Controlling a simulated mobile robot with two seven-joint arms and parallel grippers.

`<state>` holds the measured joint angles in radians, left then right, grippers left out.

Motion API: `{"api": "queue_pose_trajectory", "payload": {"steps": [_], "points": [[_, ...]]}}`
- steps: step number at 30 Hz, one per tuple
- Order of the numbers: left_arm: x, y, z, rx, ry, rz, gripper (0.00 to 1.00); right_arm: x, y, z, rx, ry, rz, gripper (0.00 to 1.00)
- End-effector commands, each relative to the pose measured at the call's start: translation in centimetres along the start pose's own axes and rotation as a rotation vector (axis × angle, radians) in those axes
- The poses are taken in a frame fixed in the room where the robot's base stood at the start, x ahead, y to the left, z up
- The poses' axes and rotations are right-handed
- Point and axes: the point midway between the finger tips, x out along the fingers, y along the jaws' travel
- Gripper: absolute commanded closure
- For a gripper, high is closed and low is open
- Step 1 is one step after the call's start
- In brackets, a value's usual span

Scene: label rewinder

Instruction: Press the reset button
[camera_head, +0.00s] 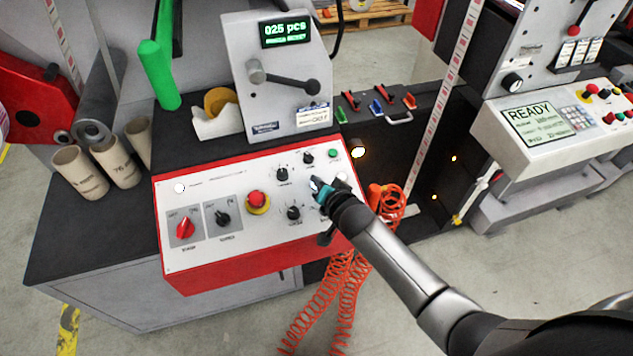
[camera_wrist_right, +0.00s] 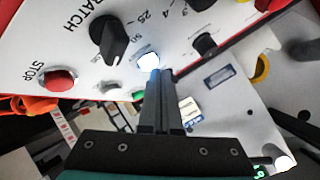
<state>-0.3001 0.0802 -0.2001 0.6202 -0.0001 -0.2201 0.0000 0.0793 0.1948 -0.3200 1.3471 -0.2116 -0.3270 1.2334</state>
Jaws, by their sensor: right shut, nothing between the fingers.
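A red-framed white control panel (camera_head: 215,262) fills the middle of the head view. I cannot read a reset label. A white lit round button (camera_wrist_right: 148,60) shows in the wrist view, just past the tips of my right gripper (camera_wrist_right: 161,72). Contact is not clear. My right gripper also shows in the head view (camera_head: 317,184), over the right part of the panel. Its fingers are shut and empty. A green button (camera_head: 333,153) is near it; in the wrist view it is partly hidden beside the fingers (camera_wrist_right: 138,96). My left gripper is out of view.
A red STOP button (camera_wrist_right: 57,80) and a black BATCH knob (camera_wrist_right: 110,38) are nearby. A red mushroom button (camera_head: 257,199) and several knobs share the panel. An upright unit (camera_head: 280,85) stands behind. Coiled orange hose (camera_head: 322,310) hangs below my right arm.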

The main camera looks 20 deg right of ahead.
Motion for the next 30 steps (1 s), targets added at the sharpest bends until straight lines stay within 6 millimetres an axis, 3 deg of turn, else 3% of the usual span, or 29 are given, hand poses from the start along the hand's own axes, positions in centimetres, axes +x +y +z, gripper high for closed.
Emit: {"api": "queue_pose_trajectory", "payload": {"steps": [30], "points": [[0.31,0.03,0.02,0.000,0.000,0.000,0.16,0.35,0.24,0.28,0.001,-0.001,0.001,1.00]]}}
